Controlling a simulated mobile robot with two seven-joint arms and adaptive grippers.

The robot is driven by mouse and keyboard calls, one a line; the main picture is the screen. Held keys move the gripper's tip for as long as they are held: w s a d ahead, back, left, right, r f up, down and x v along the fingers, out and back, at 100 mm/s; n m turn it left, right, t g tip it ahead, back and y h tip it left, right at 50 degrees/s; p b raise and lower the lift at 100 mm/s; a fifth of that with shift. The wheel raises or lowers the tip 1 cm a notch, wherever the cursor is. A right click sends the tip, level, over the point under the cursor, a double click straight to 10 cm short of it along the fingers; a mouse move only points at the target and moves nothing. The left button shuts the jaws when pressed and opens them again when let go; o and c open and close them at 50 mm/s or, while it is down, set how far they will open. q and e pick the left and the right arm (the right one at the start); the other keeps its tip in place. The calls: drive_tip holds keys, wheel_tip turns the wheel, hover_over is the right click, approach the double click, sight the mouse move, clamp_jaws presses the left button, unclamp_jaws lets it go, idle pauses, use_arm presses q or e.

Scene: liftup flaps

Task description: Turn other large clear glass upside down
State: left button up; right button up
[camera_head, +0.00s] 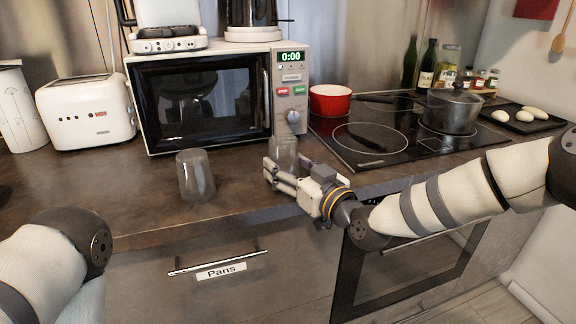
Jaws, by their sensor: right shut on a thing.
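A large clear glass (194,176) stands on the dark countertop in front of the microwave, to the left of my right gripper. My right gripper (281,172) reaches in from the right, low over the counter, and is shut on another clear glass (285,150) in front of the microwave's control panel. The fingers hide the lower part of this glass, so I cannot tell which way up it is. My left arm shows at the lower left, but its gripper is out of view.
The microwave (205,98) stands behind the glasses, with a white toaster (86,111) to its left. The black cooktop (385,139) lies to the right, with a red pot (330,100) and a grey lidded pot (450,108) on it. The counter at left front is clear.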

drive_tip(key=shift+f, duration=0.2)
drive_tip(key=o, duration=1.4)
drive_tip(key=v, duration=1.2)
drive_tip(key=s+d+f+m+g+h, duration=0.25)
drive_tip(key=s+f+g, duration=0.35)
drive_tip(key=s+f, duration=0.65)
drive_tip(key=s+d+f+m+g+h, duration=0.25)
drive_tip(key=s+f+g, duration=0.25)
drive_tip(key=s+f, duration=0.8)
use_arm(q)
drive_tip(key=shift+w+r+t+p, duration=0.3)
drive_tip(key=shift+w+r+p, duration=0.3)
drive_tip(key=shift+w+r, duration=0.15)
use_arm(e)
drive_tip(key=s+d+f+m+g+h, duration=0.1)
drive_tip(key=s+d+g+h, duration=0.1)
drive_tip(key=s+d, duration=0.3)
drive_tip(key=s+d+f+m+g+h, duration=0.1)
drive_tip(key=s+d+f+g+h, duration=0.1)
drive_tip(key=s, duration=1.2)
drive_tip(key=d+g+h, duration=0.1)
drive_tip(key=d+g, duration=0.1)
drive_tip(key=d, duration=0.1)
drive_tip(key=shift+s+g, duration=0.3)
